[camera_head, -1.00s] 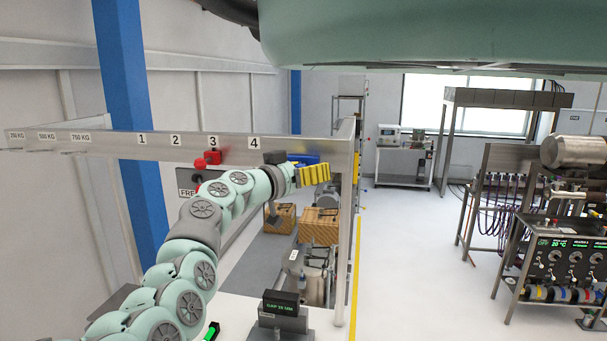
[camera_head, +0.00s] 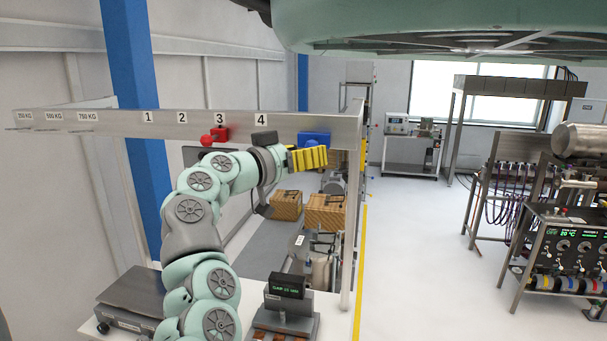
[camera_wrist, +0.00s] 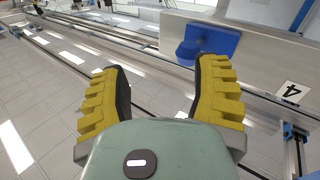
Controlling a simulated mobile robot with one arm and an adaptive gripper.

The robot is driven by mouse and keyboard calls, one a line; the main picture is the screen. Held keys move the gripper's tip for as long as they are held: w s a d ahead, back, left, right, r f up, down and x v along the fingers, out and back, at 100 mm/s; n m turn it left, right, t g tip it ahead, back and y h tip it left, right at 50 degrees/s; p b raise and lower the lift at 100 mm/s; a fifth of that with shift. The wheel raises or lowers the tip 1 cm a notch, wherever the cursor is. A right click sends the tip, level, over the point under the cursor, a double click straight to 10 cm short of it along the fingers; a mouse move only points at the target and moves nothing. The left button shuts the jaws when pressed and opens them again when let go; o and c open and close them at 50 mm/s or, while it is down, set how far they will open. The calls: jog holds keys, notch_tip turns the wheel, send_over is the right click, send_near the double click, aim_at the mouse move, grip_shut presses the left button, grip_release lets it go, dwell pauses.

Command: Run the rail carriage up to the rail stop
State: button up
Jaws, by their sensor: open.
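A blue block (camera_head: 314,138) is on the metal rail (camera_head: 100,117), right of the label 4. In the wrist view the blue block (camera_wrist: 218,40) has a round blue knob (camera_wrist: 188,53). A red block (camera_head: 220,134) with a round red knob (camera_head: 207,140) is on the same rail below the label 3. No marking shows which is carriage and which is stop. My gripper (camera_head: 325,156), with yellow ribbed fingers, is just below the blue block in the head view. In the wrist view my gripper (camera_wrist: 156,65) is open and empty; the blue knob lies beyond the right finger.
A bench with a scale (camera_head: 135,296) and a small display unit (camera_head: 286,290) stands below my arm. The white floor to the right is clear up to an equipment rack (camera_head: 565,255).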

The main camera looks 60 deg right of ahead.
jog(key=s+a+b, duration=0.2)
jog(key=a+b, duration=0.1)
jog(key=a, duration=0.8)
jog(key=shift+a, duration=0.3)
dwell(0.5)
jog(key=shift+f+b, duration=0.15)
jog(key=shift+b, duration=0.75)
